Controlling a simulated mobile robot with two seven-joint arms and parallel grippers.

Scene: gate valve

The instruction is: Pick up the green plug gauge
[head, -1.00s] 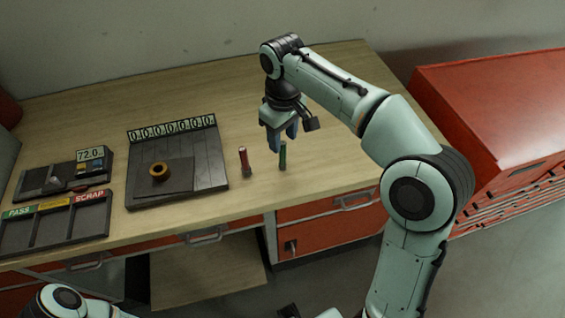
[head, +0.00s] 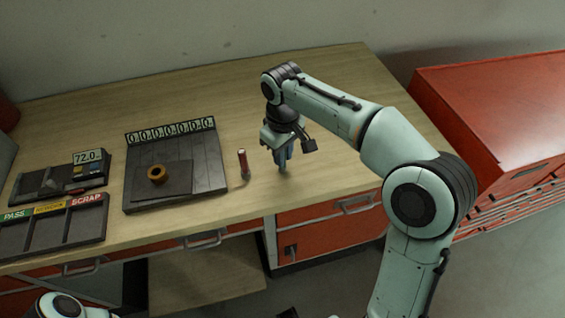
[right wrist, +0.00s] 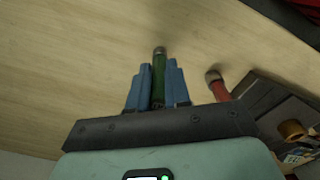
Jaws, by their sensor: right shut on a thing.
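The green plug gauge (right wrist: 158,80) stands between the blue fingers of my right gripper (right wrist: 158,72) in the right wrist view, its metal tip showing past the fingertips. In the head view my right gripper (head: 283,160) is low over the table near its front edge, and its fingers hide most of the gauge. The right gripper is shut on the green gauge. Whether the gauge touches the table is hard to tell. My left gripper is not in view; only part of my left arm shows at the bottom left.
A red plug gauge (head: 243,163) stands just left of the right gripper. Further left is a dark plate (head: 205,170) with a brass ring (head: 157,174) on it. A sorting tray (head: 60,237) and a small display (head: 89,156) are at far left. The table behind the gripper is clear.

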